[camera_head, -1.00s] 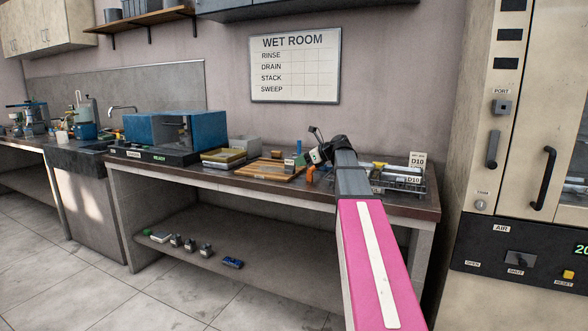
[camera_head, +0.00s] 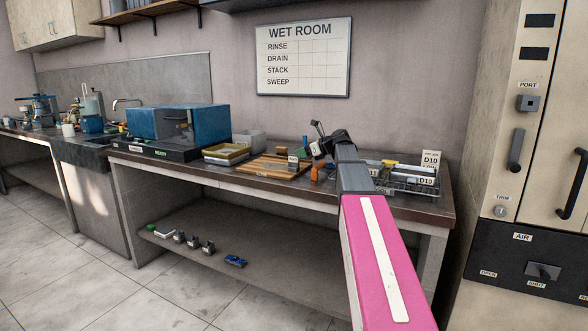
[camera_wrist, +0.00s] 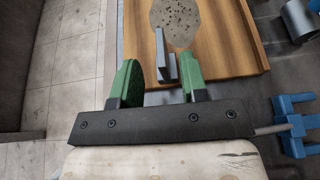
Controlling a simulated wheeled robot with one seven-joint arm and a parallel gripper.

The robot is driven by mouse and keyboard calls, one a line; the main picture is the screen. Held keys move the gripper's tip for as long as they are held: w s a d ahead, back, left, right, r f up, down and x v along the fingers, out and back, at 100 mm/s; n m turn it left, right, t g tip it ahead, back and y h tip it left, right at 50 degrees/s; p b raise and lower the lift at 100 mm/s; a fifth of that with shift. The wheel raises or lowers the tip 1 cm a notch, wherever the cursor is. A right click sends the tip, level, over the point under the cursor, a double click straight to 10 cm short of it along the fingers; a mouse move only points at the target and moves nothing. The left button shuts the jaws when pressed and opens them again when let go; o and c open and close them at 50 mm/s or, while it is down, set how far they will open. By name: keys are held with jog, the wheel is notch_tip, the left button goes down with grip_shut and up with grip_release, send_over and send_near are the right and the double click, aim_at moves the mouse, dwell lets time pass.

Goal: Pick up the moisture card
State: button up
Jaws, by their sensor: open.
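In the wrist view, my gripper (camera_wrist: 158,68) is open, with one green finger on each side of a thin grey upright plate (camera_wrist: 161,52). The plate has a small grey block beside it and stands at the wooden board (camera_wrist: 225,40); it may be the moisture card, but no writing is readable. I cannot tell whether the right finger touches it. In the head view, my gripper (camera_head: 316,148) is over the bench just right of the wooden board (camera_head: 262,168). A small grey upright piece (camera_head: 293,162) shows at the board's right end.
A speckled grey round patch (camera_wrist: 176,18) lies on the board. A blue clamp-like object (camera_wrist: 295,125) and grey cylinder (camera_wrist: 299,20) are to the right. On the bench are a blue oven-like box (camera_head: 210,125), a yellowish tray (camera_head: 226,151) and a wire rack (camera_head: 410,182).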

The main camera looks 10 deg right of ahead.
aim_at(294, 156)
jog(key=x, duration=0.5)
jog(key=shift+w+f, duration=0.1)
jog(key=shift+f, duration=0.05)
grip_shut()
